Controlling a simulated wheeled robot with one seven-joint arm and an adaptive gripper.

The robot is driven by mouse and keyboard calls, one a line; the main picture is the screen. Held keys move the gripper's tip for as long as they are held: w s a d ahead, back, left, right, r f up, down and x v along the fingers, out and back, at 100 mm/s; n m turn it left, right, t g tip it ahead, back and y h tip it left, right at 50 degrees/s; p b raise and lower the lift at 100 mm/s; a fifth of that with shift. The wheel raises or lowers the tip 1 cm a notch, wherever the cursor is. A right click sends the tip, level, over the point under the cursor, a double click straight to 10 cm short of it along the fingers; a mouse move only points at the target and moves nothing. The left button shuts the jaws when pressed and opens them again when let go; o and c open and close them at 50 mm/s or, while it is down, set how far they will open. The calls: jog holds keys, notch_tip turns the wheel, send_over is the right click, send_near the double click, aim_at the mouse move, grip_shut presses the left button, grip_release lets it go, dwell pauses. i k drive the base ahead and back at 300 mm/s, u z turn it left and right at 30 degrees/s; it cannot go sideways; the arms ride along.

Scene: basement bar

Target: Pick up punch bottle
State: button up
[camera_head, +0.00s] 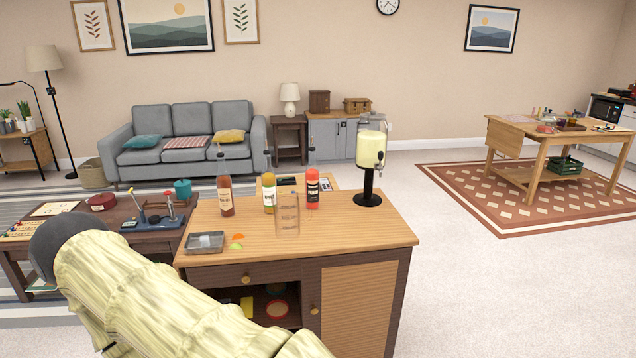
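Three bottles stand upright on the wooden bar cabinet (360,238). One is a tall clear bottle with reddish-brown liquid and a pale label (225,197). Next to it is a bottle with a yellow-green and white label (269,196). The third is a red bottle with a dark label (312,192). The labels are too small to read, so I cannot tell which is the punch bottle. My arm crosses the lower left foreground in a pale sleeve. My gripper is not in view.
A clear glass (288,216) stands in front of the bottles. A drink dispenser (371,146) on a black stand is at their right. A grey metal tray (204,242) and small orange and green pieces lie at the left. The cabinet's front right top is clear.

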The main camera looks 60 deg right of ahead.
aim_at(311, 173)
jog(key=z, duration=0.55)
jog(key=i, duration=0.95)
jog(key=z, duration=1.35)
jog(key=i, duration=0.45)
jog(key=z, duration=0.55)
